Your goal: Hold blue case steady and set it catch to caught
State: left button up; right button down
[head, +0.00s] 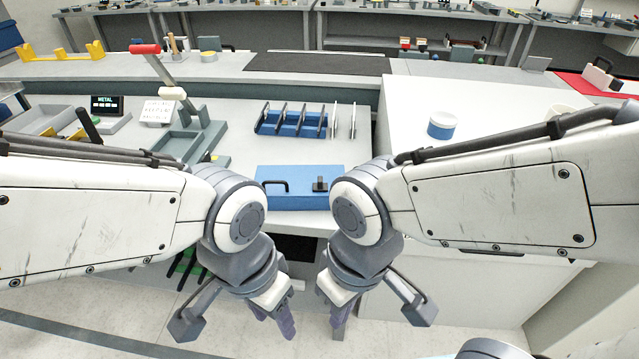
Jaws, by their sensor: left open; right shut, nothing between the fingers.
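The blue case (298,199) lies on the white bench near its front edge, at the middle of the head view. I cannot tell the catch's setting from here. My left gripper (273,318) is open and empty, pointing down in front of the bench, nearer than the case. My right gripper (338,318) is shut on nothing, also pointing down in front of the bench. Both are apart from the case; my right wrist covers its right end.
A blue rack (290,123) with several upright plates stands behind the case. A grey press with a red-tipped lever (146,49) stands to the left. A blue and white tub (441,125) stands at the right. The bench around the case is mostly clear.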

aim_at(320, 186)
jog(key=u, duration=0.5)
jog(key=k, duration=1.05)
jog(key=z, duration=0.65)
jog(key=i, duration=1.35)
jog(key=u, duration=0.4)
